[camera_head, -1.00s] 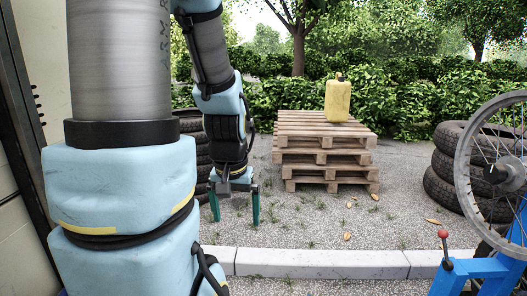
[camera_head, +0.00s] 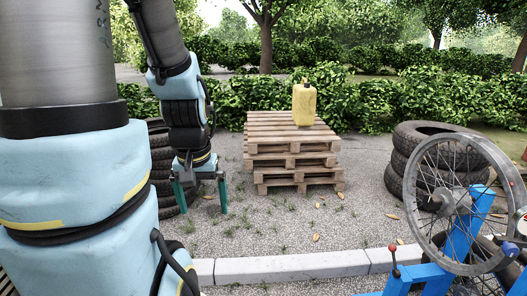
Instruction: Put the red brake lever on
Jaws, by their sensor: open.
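The brake lever (camera_head: 394,262) is a short dark rod with a red knob on top. It stands nearly upright on the blue cart frame (camera_head: 424,272) at the lower right, below and left of the spoked wheel. My gripper (camera_head: 199,205) hangs pointing down at left of centre, with its two green fingers spread apart and nothing between them. It is well to the left of the lever and apart from it. The lower part of the cart is cut off by the picture's edge.
A spoked wheel (camera_head: 468,205) stands on the cart at right. Stacked pallets (camera_head: 292,160) carry a yellow canister (camera_head: 304,104). Tyre stacks (camera_head: 402,165) stand behind the wheel and behind my gripper. A pale kerb (camera_head: 292,267) crosses in front; the gravel between is open.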

